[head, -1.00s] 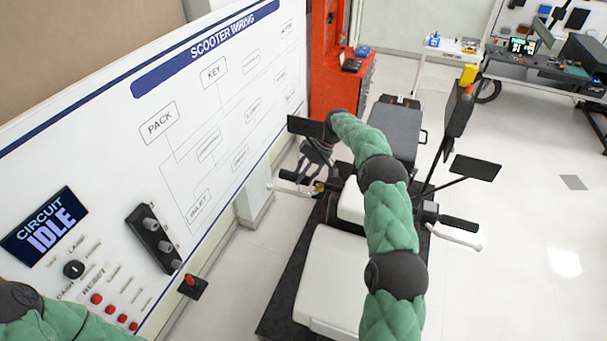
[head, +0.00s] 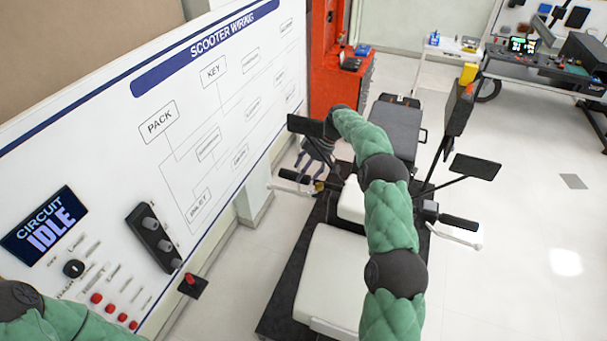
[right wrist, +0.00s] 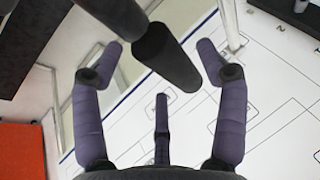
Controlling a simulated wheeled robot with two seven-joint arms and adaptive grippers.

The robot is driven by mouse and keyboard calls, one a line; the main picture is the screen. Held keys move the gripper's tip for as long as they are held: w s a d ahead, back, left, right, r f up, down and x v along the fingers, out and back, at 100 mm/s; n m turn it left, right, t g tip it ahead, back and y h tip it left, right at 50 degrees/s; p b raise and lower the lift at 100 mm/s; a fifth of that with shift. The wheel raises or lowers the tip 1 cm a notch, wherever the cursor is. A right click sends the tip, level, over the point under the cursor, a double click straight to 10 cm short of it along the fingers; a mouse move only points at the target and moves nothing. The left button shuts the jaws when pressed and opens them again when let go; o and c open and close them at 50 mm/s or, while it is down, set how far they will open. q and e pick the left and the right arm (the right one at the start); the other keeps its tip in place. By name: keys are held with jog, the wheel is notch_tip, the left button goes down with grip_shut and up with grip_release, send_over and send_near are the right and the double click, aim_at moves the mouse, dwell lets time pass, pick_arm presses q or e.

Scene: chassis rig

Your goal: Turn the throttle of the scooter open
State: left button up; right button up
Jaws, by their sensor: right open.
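The scooter (head: 345,262) stands in the middle of the head view, with a black handlebar grip on each side. The left-hand grip (head: 295,177) has a light lever beside it, and the other grip (head: 458,222) is at the right. My right gripper (head: 308,162) is at the left-hand grip, partly hidden by my arm and a mirror. In the right wrist view its purple fingers (right wrist: 158,62) are spread open, with the black end of the grip (right wrist: 165,55) between the fingertips and not clasped. Whether they touch it I cannot tell. My left gripper is out of view.
The white wiring board (head: 215,130) stands close on the left; its screen (head: 45,225) reads "CIRCUIT IDLE". A black mirror (head: 306,126) is just above my right gripper. A red cabinet (head: 328,80) is behind.

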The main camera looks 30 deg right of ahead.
jog(key=v, duration=1.1)
jog(key=shift+a, duration=0.1)
jog(key=shift+s+a+n+t+h, duration=0.6)
jog(key=shift+s+a+t+h, duration=1.25)
jog(key=shift+a+h, duration=0.55)
jog(key=x, duration=0.3)
jog(key=p+x, duration=0.1)
jog(key=x, duration=0.3)
jog(key=p+x, duration=0.1)
jog(key=x, duration=0.3)
jog(key=shift+s+a, duration=0.1)
jog(key=shift+a, duration=0.2)
jog(key=shift+c, duration=0.3)
